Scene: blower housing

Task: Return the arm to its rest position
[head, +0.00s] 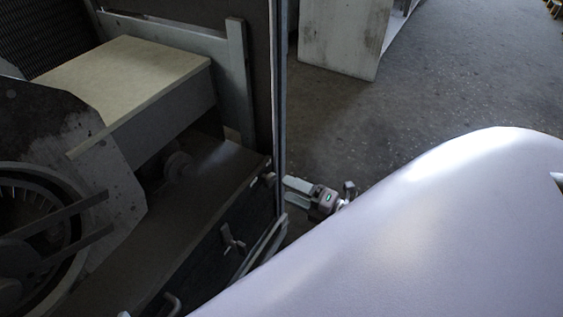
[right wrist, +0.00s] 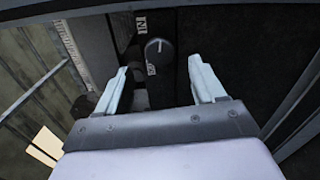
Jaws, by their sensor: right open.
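My right gripper (head: 287,189) is in the middle of the head view, beside the upright edge of the blower housing (head: 279,90). Its two pale fingers point left toward that edge. In the right wrist view the fingers of the right gripper (right wrist: 158,66) stand wide apart with nothing held between them. A dark round knob (right wrist: 158,52) with a white mark lies beyond the gap between the fingers. I cannot tell how far the knob is from the fingertips. My left gripper is not in view.
Inside the housing are a box with a beige top (head: 130,70) and a round fan part (head: 30,235) at the left. A pale worn cabinet (head: 340,40) stands at the back. The grey floor (head: 450,80) between is clear. My own large pale surface hides the lower right.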

